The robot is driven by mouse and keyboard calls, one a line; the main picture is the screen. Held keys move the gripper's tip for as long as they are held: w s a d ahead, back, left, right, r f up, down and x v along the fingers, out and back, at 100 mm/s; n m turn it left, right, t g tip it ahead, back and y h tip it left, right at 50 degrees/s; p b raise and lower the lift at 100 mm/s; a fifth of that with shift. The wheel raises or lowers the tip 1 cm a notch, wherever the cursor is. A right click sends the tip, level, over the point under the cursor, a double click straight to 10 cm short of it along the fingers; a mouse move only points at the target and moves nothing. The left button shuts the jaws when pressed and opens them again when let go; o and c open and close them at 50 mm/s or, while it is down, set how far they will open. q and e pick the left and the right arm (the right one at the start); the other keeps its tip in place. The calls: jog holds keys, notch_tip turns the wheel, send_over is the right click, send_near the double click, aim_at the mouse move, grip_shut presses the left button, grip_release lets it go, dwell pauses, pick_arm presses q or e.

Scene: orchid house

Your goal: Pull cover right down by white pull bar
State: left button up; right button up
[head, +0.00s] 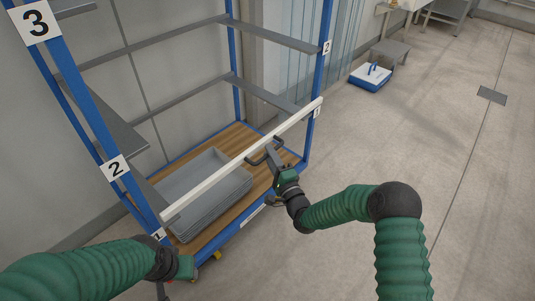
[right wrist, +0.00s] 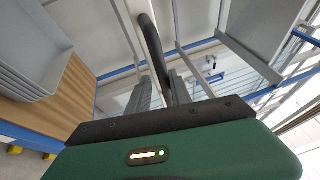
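The white pull bar (head: 225,170) runs slantwise across the front of the blue rack, low down, from the left post to the right post. A black loop handle (head: 252,160) sits at its middle. I make out no cover sheet above the bar; the shelves show openly. My right gripper (head: 273,157) is at the handle from the front. In the right wrist view the black handle (right wrist: 152,45) passes between its two fingers, which look closed on it. My left gripper (head: 163,291) is at the bottom left, below the rack's front; its fingers are mostly cut off.
Grey stacked trays (head: 205,190) lie on the rack's wooden deck (head: 245,137) behind the bar. Grey shelves (head: 150,43) are above. A blue and white box (head: 370,78) stands on the floor beyond the rack. The floor to the right (head: 470,170) is clear.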

jog(key=shift+o, duration=1.2)
jog(key=shift+d+f, duration=0.15)
jog(key=shift+s+r, duration=0.2)
jog(key=p+v, duration=0.4)
jog(key=v, duration=1.2)
jog(key=shift+s+f+p, duration=0.15)
jog(key=shift+f+p, duration=0.2)
